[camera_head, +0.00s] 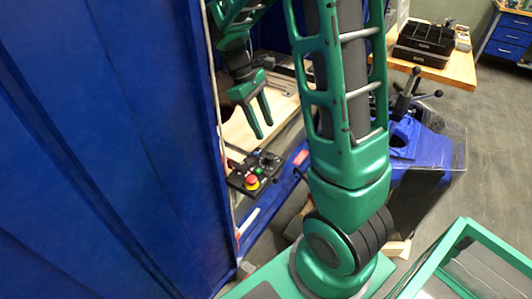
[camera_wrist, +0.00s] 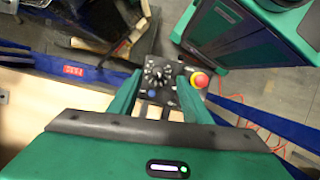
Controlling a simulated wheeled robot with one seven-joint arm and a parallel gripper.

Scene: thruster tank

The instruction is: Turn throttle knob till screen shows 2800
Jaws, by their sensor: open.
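A dark control box (camera_head: 240,180) sits at the edge of the blue frame below my gripper (camera_head: 263,131). It carries a red emergency button on a yellow base (camera_head: 251,182), and a green button (camera_head: 259,170). In the wrist view, a dark round knob with white marks around it (camera_wrist: 157,73) lies between the fingertips of my gripper (camera_wrist: 160,76). The red button (camera_wrist: 200,79) is right of the right finger, and a blue button (camera_wrist: 152,93) is below the knob. My gripper is open and empty, above the box and apart from it. I cannot make out a screen reading.
A blue curtain wall (camera_head: 110,150) fills the left side. A blue rail (camera_wrist: 40,62) with a small red label (camera_wrist: 73,70) runs beside the box. A wooden bench (camera_head: 450,68) with black trays (camera_head: 424,42) stands at the back right.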

